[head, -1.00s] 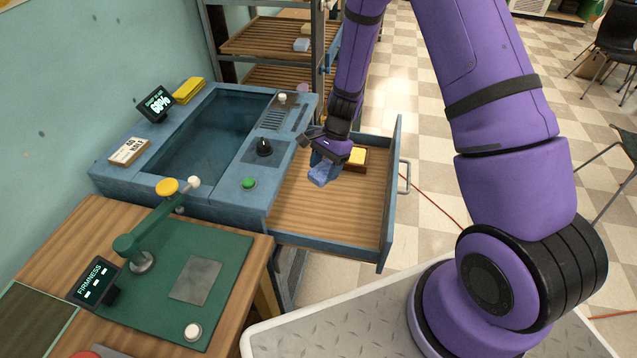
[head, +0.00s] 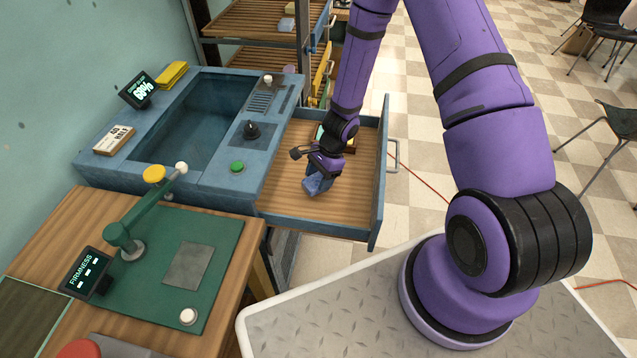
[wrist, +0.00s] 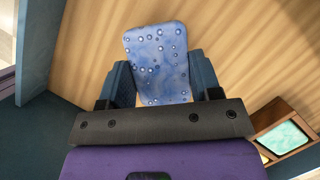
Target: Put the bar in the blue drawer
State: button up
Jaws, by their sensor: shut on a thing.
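The bar (wrist: 158,62) is blue with bubble-like spots and lies between my gripper's fingers in the wrist view. My gripper (head: 318,178) is shut on the bar and points down inside the drawer's outline. The bar (head: 314,189) shows small below it in the head view. I cannot tell whether the bar touches the drawer floor.
A small wooden tray (wrist: 282,120) with a pale green block (wrist: 283,138) is in the drawer's back part, partly behind my arm in the head view. The drawer's front panel (head: 380,175) and side walls stand close around. A green press (head: 150,230) stands at left.

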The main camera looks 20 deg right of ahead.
jog(key=shift+f, duration=1.35)
jog(key=o, duration=1)
jog(key=shift+f, duration=0.1)
jog(key=s+d+r+n+t+h, duration=0.2)
jog(key=r+n, duration=0.6)
jog(key=r, duration=2.9)
jog(key=s+d+r+n+t, duration=0.1)
jog(key=s+r+n, duration=0.1)
jog(key=s+r, duration=0.3)
jog(key=s+d+r+n+t+h, duration=0.1)
jog(key=s+d+r+n, duration=0.1)
jog(key=s+r, duration=0.4)
jog(key=s+d+r+n+t+h, duration=0.1)
jog(key=s+r, duration=0.4)
jog(key=s, duration=0.5)
jog(key=shift+s+d+r+n+t, duration=0.15)
jog(key=shift+n+t, duration=0.1)
jog(key=shift+n, duration=0.45)
jog(key=shift+s+d+r+n+t, duration=0.15)
jog(key=shift+n+t, duration=0.1)
jog(key=shift+n, duration=0.45)
